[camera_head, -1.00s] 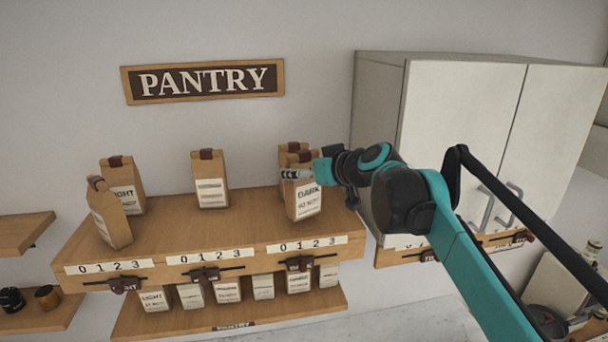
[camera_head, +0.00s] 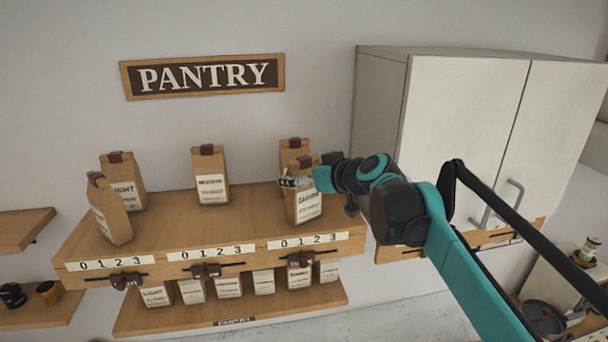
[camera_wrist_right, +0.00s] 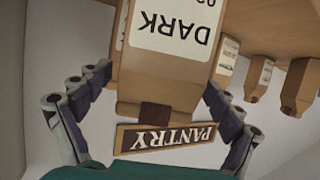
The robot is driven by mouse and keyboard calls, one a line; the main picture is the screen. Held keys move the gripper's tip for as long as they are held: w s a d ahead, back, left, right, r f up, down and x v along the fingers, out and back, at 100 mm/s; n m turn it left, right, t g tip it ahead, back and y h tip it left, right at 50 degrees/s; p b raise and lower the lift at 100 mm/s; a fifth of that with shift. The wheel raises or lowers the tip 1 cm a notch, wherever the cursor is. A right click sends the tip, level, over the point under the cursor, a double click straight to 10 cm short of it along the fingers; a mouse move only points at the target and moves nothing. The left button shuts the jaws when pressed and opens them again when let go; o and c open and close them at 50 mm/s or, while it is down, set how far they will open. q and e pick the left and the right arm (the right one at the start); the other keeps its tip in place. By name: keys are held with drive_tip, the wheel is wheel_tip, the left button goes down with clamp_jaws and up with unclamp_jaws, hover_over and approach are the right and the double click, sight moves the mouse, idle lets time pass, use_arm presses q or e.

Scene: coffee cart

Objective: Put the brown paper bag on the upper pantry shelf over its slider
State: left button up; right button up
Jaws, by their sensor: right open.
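The brown paper bag with a DARK label (camera_head: 308,208) appears to stand upright on the right end of the upper pantry shelf (camera_head: 175,228), over the right slider (camera_head: 300,259). My right gripper (camera_head: 293,182) is at the bag's upper part in the head view. In the right wrist view the bag (camera_wrist_right: 158,85) shows upside down between the two spread fingers of the gripper (camera_wrist_right: 155,98). The fingers are open, one on each side of the bag's top; any contact is hard to tell. My left gripper is not in view.
Another brown bag (camera_head: 295,152) stands close behind the dark one. More bags stand at the middle (camera_head: 210,175) and left (camera_head: 110,210) of the shelf. A lower shelf (camera_head: 240,308) holds several bags. A white cabinet (camera_head: 455,120) is close on the right.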

drive_tip(key=b+v, duration=0.2)
drive_tip(key=v, duration=1)
drive_tip(key=shift+r, duration=0.2)
drive_tip(key=shift+s, duration=0.15)
drive_tip(key=s+d+f+m+g+h, duration=0.1)
drive_tip(key=s+d+f+m+h, duration=0.1)
drive_tip(key=s+f, duration=0.5)
drive_tip(key=s+d+f+m+g+h, duration=0.2)
drive_tip(key=s+d+f, duration=0.3)
drive_tip(key=f, duration=1.2)
drive_tip(key=s+d+f+m+g+h, duration=0.1)
drive_tip(key=s+d+f+m+h, duration=0.1)
drive_tip(key=s+f, duration=0.8)
wheel_tip(320, 180, down, 3)
drive_tip(key=shift+d+f+m+h, duration=0.1)
drive_tip(key=shift+d+m+h, duration=0.3)
drive_tip(key=shift+d+h, duration=0.65)
drive_tip(key=shift+s+d+b, duration=0.15)
drive_tip(key=shift+b, duration=0.15)
wheel_tip(320, 180, down, 38)
drive_tip(key=b, duration=3.7)
drive_tip(key=shift+b, duration=0.35)
